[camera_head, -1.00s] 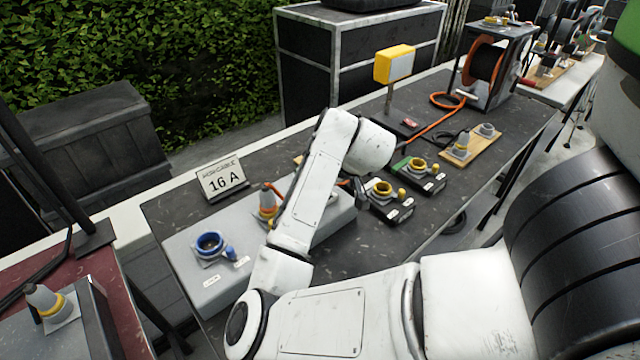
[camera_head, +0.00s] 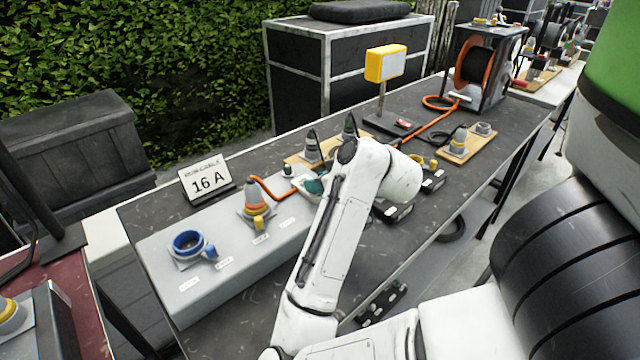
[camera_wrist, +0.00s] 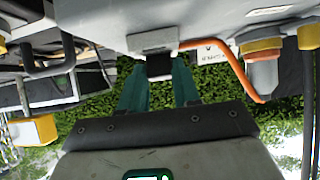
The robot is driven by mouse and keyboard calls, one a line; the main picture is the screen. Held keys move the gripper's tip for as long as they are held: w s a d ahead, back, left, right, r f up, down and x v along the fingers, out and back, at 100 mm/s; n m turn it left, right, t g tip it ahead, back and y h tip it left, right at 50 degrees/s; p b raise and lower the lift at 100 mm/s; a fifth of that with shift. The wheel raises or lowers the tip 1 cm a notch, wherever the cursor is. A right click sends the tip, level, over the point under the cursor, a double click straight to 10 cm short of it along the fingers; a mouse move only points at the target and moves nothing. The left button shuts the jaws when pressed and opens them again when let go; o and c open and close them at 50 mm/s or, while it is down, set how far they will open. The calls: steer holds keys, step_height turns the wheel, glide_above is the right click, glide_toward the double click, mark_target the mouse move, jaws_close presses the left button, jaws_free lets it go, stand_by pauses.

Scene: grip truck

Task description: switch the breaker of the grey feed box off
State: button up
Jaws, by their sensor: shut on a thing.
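The grey feed box (camera_head: 215,287) lies along the near left of the dark table. It has a blue socket (camera_head: 187,243) and an orange-and-grey plug (camera_head: 256,205) on top. My gripper (camera_head: 316,186) is at its right end, mostly hidden behind my arm in the head view. In the wrist view my gripper (camera_wrist: 158,70) has its teal fingers on either side of a black breaker lever (camera_wrist: 158,66), under a light grey mount (camera_wrist: 152,42) on the box. The fingers are shut on the lever. Whether it stands on or off cannot be told.
An orange cable (camera_wrist: 222,50) runs from beside the mount to the plug (camera_wrist: 263,65), close to the fingers. A 16 A sign (camera_head: 207,180) stands behind the box. A yellow lamp (camera_head: 385,63) and a cable reel (camera_head: 485,65) stand farther right.

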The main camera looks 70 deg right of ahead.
steer(key=shift+f, duration=0.1)
steer(key=o, duration=1.1)
steer(key=shift+c, duration=0.2)
steer(key=p+v, duration=0.8)
steer(key=v, duration=0.2)
steer(key=shift+s+a+r+p, duration=0.2)
steer(key=shift+a+r+p, duration=0.05)
steer(key=shift+p, duration=0.1)
